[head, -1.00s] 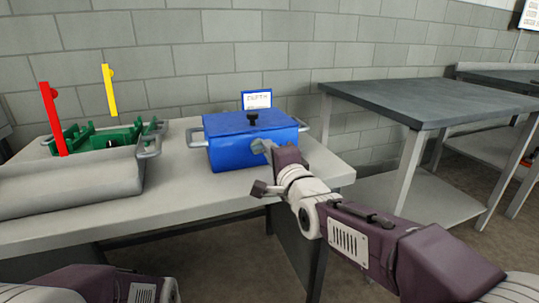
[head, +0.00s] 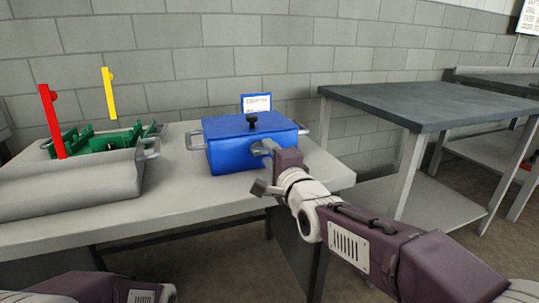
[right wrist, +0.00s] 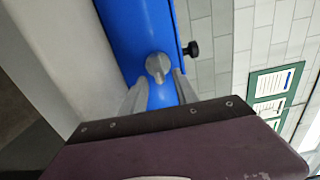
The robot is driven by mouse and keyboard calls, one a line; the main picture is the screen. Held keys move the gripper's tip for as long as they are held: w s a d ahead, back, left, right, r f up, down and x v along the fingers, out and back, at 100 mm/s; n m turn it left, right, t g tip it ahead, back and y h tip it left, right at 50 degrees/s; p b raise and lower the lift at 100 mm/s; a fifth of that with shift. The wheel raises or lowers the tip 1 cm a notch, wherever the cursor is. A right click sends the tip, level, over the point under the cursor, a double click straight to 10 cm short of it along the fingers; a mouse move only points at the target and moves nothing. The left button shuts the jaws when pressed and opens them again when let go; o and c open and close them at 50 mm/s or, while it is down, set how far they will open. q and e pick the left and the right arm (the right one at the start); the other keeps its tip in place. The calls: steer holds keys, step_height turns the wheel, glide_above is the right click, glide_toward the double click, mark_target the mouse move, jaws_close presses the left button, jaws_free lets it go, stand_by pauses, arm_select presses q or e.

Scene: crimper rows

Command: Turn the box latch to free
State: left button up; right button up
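A blue box (head: 228,155) with a black knob (head: 252,121) on its lid and a metal handle at each side stands on the light table. A grey latch (right wrist: 157,66) sits on the blue face in the right wrist view. My right gripper (head: 263,147) is at the front face of the box. In the right wrist view its two fingers (right wrist: 160,78) stand one on each side of the latch, with blue showing between, so it looks open. In the head view the gripper hides the latch. My left gripper is out of view; only part of that arm shows.
On the table (head: 190,213), left of the box, are a grey rounded case (head: 70,185) and a green part (head: 100,140) with red (head: 52,120) and yellow (head: 109,93) uprights. A small label card (head: 257,103) stands behind the box. A dark-topped bench (head: 430,100) is at right.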

steer(key=shift+s+d+r, duration=0.1)
steer(key=shift+s, duration=0.3)
steer(key=p+v, duration=0.3)
steer(key=v, duration=0.5)
steer(key=shift+s, duration=0.1)
